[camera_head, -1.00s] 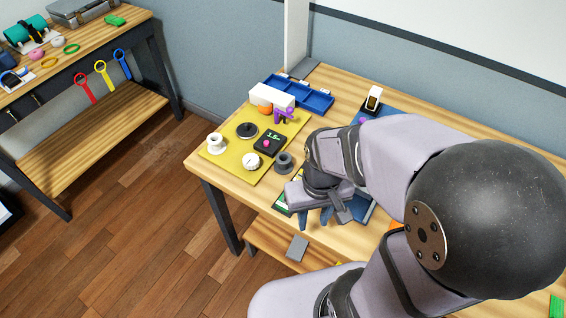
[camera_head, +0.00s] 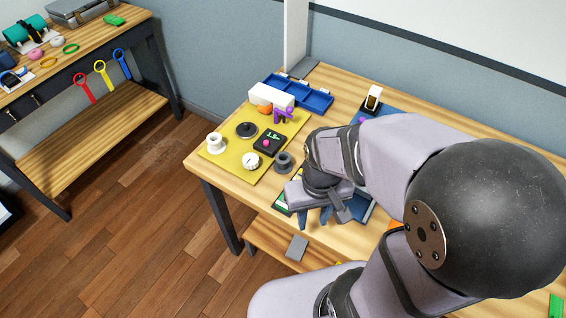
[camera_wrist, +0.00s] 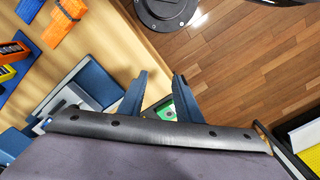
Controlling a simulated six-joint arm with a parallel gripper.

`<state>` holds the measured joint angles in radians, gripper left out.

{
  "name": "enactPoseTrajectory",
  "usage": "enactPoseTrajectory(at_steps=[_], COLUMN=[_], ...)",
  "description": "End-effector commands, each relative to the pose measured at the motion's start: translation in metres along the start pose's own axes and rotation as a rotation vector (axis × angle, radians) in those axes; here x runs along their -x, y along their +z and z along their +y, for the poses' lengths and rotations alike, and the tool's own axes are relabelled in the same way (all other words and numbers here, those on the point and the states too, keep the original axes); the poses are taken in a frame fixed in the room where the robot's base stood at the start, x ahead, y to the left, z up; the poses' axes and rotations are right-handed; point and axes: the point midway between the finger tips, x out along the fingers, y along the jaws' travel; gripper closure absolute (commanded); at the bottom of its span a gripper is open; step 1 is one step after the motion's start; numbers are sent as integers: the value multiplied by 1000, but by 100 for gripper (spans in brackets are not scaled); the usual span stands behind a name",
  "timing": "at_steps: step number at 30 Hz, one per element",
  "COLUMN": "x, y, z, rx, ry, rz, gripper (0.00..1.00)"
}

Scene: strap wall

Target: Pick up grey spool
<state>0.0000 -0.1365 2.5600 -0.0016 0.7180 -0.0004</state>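The grey spool (camera_head: 284,162) stands upright on the wooden table, at the right edge of the yellow mat (camera_head: 222,166). A second, white spool (camera_head: 215,143) stands on the mat's left side. My gripper (camera_head: 313,222) is over the table's front edge, to the right of and nearer than the grey spool, and apart from it. In the wrist view my gripper (camera_wrist: 158,78) has its two blue fingers spread with nothing held between them. The grey spool does not show in the wrist view.
A black scale (camera_head: 270,141), a dark round disc (camera_head: 247,130), a white dial (camera_head: 251,161) and a purple figure (camera_head: 283,115) crowd the mat. A blue tray (camera_head: 312,98) lies behind.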

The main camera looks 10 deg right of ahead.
Motion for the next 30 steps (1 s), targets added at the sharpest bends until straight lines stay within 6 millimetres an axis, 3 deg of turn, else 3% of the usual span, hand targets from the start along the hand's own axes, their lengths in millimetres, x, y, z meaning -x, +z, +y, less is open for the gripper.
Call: enactPoseTrajectory(at_steps=[2,6,15,19,23,30], x=[0,0,0,-3,-10,-27], y=[0,0,-1,-11,-36,-106], z=[0,0,1,7,22,53], rx=[0,0,0,1,11,80], ry=[0,0,1,16,47,91], rz=[0,0,3,31,107,349], gripper=[69,41,41,41,41,41])
